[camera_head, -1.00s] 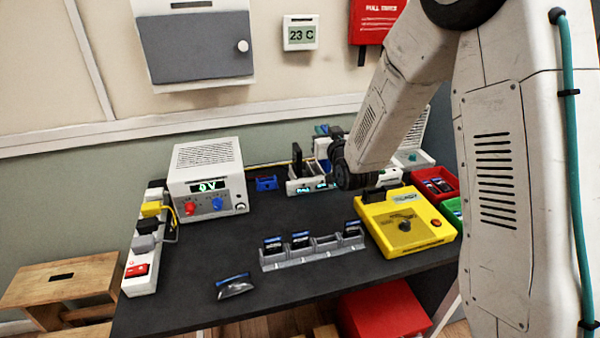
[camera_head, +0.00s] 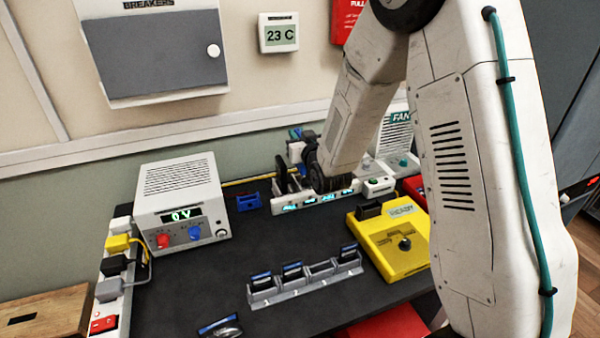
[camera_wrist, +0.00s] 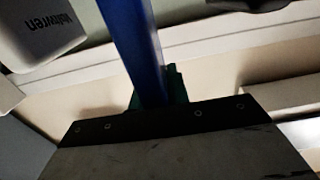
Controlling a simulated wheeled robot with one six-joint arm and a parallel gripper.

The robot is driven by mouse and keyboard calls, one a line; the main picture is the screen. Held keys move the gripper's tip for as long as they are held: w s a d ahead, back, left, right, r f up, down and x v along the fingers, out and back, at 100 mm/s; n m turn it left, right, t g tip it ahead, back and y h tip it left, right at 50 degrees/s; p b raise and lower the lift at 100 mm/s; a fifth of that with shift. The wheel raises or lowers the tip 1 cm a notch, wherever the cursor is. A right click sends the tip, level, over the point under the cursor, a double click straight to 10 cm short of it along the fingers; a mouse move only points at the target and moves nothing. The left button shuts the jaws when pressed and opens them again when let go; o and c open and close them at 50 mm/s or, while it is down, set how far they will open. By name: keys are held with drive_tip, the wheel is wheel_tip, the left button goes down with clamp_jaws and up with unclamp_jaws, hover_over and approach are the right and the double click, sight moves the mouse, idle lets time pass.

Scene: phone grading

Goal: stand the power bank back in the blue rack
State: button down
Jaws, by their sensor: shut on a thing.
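My gripper (camera_head: 314,165) is at the back of the table, above the white unit with lit displays (camera_head: 318,200). My arm hides most of it in the head view. In the wrist view a blue bar (camera_wrist: 135,45), which seems to be the power bank seen edge-on, rises from a dark green part at the jaws. My gripper is shut on it. A small blue holder (camera_head: 249,202), probably the blue rack, sits on the table right of the power supply. I see nothing standing in it.
A white power supply (camera_head: 180,200) stands at the left. A grey rack (camera_head: 305,283) with several slots holds dark blue-edged pieces. A yellow tester (camera_head: 395,245) is at the right. A loose dark piece (camera_head: 220,327) lies in front.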

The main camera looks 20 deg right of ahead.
drive_tip(key=shift+d+f, duration=0.1)
drive_tip(key=shift+f, duration=3.4)
drive_tip(key=shift+f, duration=0.2)
drive_tip(key=c, duration=1.3)
unclamp_jaws()
drive_tip(key=shift+c, duration=0.2)
